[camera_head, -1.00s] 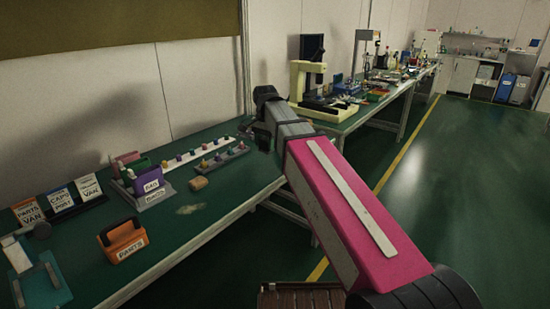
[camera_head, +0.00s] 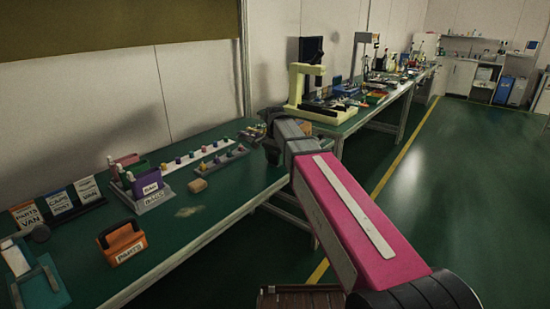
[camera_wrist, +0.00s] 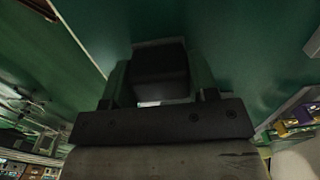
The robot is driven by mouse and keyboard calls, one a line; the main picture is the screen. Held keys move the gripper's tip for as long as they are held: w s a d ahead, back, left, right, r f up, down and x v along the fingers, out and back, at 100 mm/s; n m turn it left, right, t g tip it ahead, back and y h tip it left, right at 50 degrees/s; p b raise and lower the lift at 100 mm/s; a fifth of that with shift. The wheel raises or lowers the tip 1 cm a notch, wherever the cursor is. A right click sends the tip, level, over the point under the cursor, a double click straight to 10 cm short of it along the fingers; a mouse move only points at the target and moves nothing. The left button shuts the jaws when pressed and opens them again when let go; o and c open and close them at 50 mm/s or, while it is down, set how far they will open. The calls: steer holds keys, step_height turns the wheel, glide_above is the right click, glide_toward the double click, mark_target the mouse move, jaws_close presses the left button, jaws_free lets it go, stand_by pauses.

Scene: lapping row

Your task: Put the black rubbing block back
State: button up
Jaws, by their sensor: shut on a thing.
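The black rubbing block (camera_wrist: 160,72) fills the space between the fingers of my gripper (camera_wrist: 160,66) in the wrist view. The gripper is shut on it, with one finger on each side. A pale grey edge shows just beyond the block; I cannot tell what it belongs to. In the head view the end of my arm is over the right end of the near green bench (camera_head: 215,222), and the block cannot be made out there. No place clearly marked for the block shows.
A cream microscope (camera_head: 297,85) stands on the bench behind. Open floor lies right.

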mark_target(275, 154)
steer(key=o, duration=0.8)
steer(key=shift+f, duration=0.1)
steer(key=shift+o, duration=0.2)
step_height(275, 154, up, 12)
steer(key=shift+r, duration=0.2)
